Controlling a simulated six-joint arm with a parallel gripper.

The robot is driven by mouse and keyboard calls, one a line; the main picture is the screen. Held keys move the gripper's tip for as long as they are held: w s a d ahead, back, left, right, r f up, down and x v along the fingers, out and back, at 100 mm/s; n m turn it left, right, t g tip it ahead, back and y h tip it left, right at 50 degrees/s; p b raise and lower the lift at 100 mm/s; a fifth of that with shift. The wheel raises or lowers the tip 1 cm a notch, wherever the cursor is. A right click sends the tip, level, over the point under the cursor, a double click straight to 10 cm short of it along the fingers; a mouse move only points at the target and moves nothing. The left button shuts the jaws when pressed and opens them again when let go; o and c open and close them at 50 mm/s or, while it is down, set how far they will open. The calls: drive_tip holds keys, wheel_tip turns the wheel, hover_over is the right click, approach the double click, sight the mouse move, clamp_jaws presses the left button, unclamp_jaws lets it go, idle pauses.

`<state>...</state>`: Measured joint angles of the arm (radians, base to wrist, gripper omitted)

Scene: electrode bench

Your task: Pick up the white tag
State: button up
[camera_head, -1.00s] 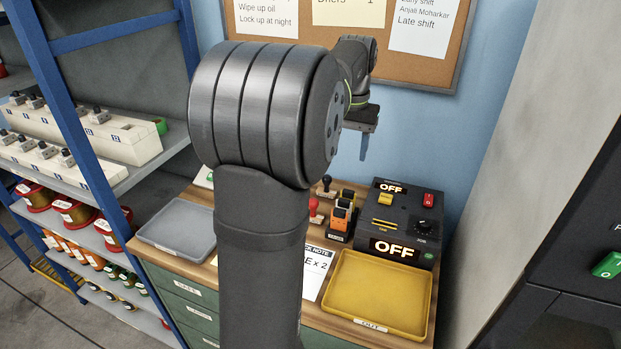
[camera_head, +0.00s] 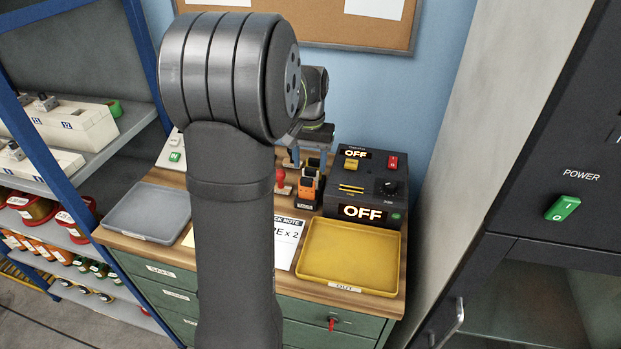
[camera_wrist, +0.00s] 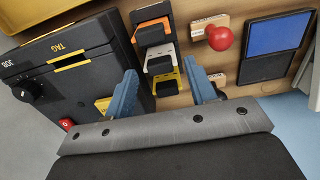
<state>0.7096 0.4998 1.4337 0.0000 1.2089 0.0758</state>
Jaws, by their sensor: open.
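A white tag (camera_wrist: 160,66) shows in the wrist view in a dark rack (camera_wrist: 143,18), among orange and yellow tags. My gripper (camera_wrist: 159,70) is open, with one blue finger on each side of the rack's white and yellow part. I cannot tell how far the fingertips are above the tag. In the head view my gripper (camera_head: 308,157) hangs just behind and above the rack of orange tags (camera_head: 307,186). I cannot make out the white tag there.
A dark box (camera_head: 365,190) with OFF displays stands right of the rack. A red-knobbed stamp (camera_wrist: 220,38) and a blue-topped pad (camera_wrist: 275,36) lie on the other side. A yellow tray (camera_head: 350,255) and a grey tray (camera_head: 148,211) are at the front.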

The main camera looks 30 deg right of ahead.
sight(310, 169)
wheel_tip(310, 169, down, 6)
drive_tip(key=shift+w+d+r, duration=0.15)
drive_tip(key=shift+r, duration=0.05)
drive_tip(key=c, duration=0.7)
